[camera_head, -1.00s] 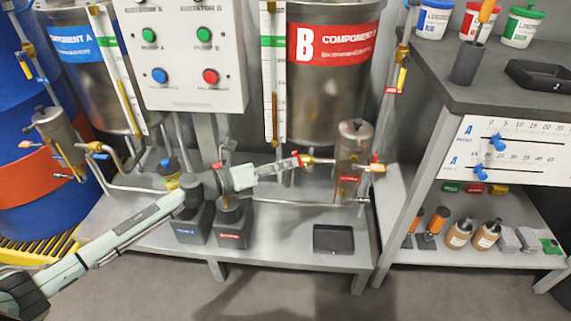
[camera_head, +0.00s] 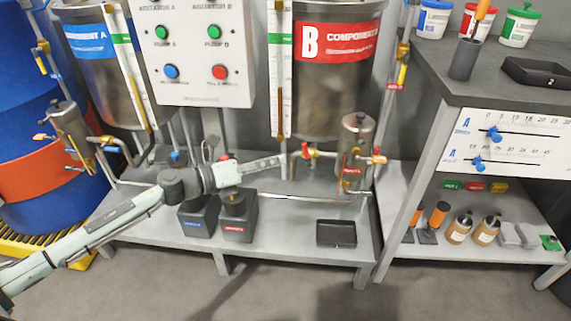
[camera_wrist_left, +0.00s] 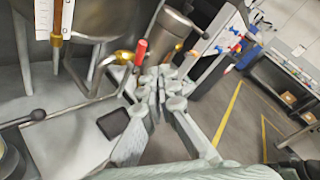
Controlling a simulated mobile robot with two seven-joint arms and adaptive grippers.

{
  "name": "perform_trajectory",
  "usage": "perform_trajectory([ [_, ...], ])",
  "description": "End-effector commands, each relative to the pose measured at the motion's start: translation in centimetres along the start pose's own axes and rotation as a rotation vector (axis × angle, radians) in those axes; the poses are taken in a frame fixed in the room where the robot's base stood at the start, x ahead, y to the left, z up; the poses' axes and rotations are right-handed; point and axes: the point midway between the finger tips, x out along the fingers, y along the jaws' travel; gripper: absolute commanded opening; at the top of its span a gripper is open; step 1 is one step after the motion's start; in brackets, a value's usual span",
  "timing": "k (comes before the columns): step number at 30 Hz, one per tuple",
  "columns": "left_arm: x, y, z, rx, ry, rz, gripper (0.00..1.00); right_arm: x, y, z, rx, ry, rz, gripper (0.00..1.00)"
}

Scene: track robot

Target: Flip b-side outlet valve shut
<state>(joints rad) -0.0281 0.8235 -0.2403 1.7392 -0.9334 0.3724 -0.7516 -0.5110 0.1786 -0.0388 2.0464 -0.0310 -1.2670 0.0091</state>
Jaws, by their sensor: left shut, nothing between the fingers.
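The B-side outlet valve has a red handle (camera_head: 307,151) on brass pipework, below the tank labelled Component B (camera_head: 333,85) and left of a steel filter canister (camera_head: 356,138). In the left wrist view the red handle (camera_wrist_left: 140,52) rises beside a brass fitting (camera_wrist_left: 124,57). I cannot tell its exact angle to the pipe. My left gripper (camera_head: 282,160) is shut and empty, a little left of the valve in the head view, with a small gap. In the wrist view its closed fingers (camera_wrist_left: 154,84) lie below the handle. My right gripper is not in view.
A black tray (camera_head: 336,233) lies on the grey bench (camera_head: 285,225). Two dark pump boxes stand under my left wrist. A button panel (camera_head: 203,50) hangs above. A side shelf with bottles (camera_head: 459,228) stands to the right.

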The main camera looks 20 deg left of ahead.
Motion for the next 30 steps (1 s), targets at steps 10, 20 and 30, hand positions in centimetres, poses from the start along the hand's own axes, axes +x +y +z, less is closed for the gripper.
perform_trajectory([
  [10, -4.7, -2.3, 1.2, -0.002, 0.003, 0.000, 0.00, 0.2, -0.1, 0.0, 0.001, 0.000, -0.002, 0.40],
  [20, -5.1, -2.5, 1.5, -0.003, 0.002, -0.001, 0.00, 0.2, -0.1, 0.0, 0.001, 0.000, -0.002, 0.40],
  [30, -5.0, -2.5, 1.5, -0.016, -0.007, 0.003, 0.00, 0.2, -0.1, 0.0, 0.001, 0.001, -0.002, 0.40],
])
